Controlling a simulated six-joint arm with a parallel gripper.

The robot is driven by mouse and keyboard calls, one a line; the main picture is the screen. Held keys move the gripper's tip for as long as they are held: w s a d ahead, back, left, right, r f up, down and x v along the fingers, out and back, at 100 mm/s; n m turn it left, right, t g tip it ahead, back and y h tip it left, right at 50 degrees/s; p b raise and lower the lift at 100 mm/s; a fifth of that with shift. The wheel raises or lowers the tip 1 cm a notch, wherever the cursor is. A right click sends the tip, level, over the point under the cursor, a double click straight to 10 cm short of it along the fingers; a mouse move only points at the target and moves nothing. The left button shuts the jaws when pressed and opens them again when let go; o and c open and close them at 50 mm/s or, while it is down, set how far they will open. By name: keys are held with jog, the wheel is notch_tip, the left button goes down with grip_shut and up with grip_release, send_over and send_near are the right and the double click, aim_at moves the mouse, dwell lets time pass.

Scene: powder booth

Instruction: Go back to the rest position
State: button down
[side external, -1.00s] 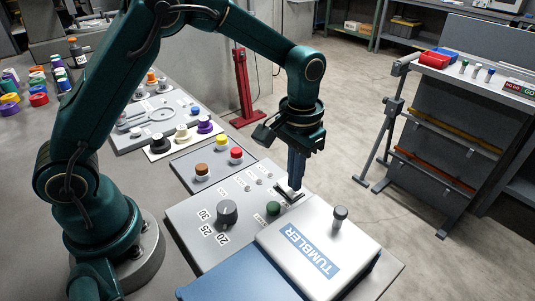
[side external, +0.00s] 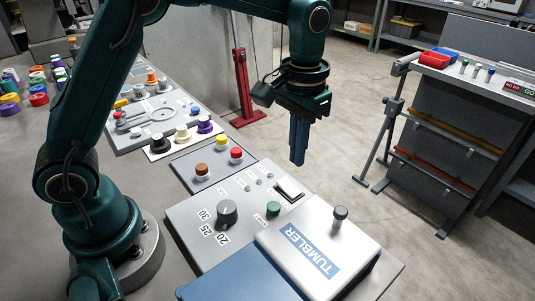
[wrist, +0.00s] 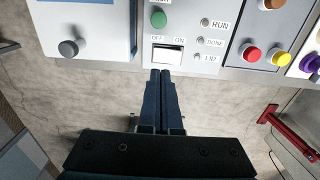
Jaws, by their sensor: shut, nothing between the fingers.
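My gripper (side external: 298,160) is shut and empty, pointing down in the air above and to the right of the control panel (side external: 185,219). It also shows in the wrist view (wrist: 160,74), its blue fingers together. A white rocker switch (side external: 290,189) sits on the panel, lower and to the left of the fingertips, apart from them. In the wrist view the switch (wrist: 167,54) lies just beyond the fingertips, between OFF and ON labels. A green button (side external: 273,209) and a dark dial (side external: 228,212) are on the same panel.
A tumbler box (side external: 345,233) with a knob on its lid stands in front. A panel with coloured buttons (side external: 203,171) lies behind. A red stand (side external: 243,90) and a cart with a red bin (side external: 434,59) stand on the floor.

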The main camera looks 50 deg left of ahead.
jog(key=s+a+r+t, duration=0.35)
jog(key=s+r, duration=0.25)
jog(key=r, duration=0.4)
jog(key=s+a+f+t, duration=0.1)
jog(key=s+f, duration=0.3)
jog(key=s, duration=0.5)
jog(key=shift+s+a+f+t, duration=0.3)
jog(key=shift+s+f+t, duration=0.1)
jog(key=shift+t, duration=0.15)
